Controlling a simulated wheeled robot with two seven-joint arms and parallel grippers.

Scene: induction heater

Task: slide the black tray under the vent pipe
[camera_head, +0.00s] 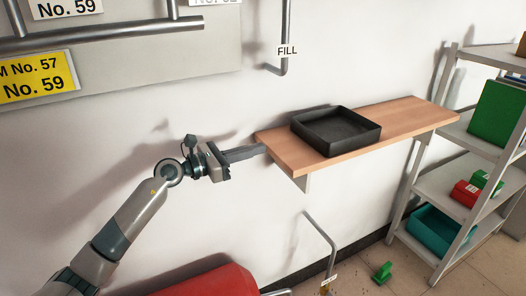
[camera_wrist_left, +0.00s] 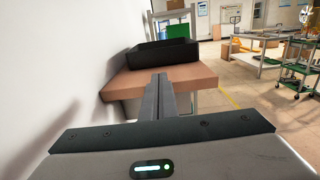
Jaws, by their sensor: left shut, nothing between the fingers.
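The black tray (camera_head: 336,131) is a square, open, empty tray lying flat on a wooden wall shelf (camera_head: 405,117); it also shows in the left wrist view (camera_wrist_left: 165,54). A grey pipe labelled FILL (camera_head: 286,64) comes down the wall above and left of the tray. I see no pipe with a readable vent label. My left gripper (camera_head: 262,149) is shut and empty, its long fingers pointing at the shelf's left end. The fingertips (camera_wrist_left: 158,78) are left of the tray and apart from it. Whether they touch the shelf edge is unclear. My right gripper is out of view.
A grey rack (camera_head: 428,188) with green, red and teal boxes stands to the right. Another bent pipe (camera_head: 331,240) with a small tag stands below the shelf. A red cylinder (camera_head: 210,282) is at the bottom. The shelf is clear right of the tray.

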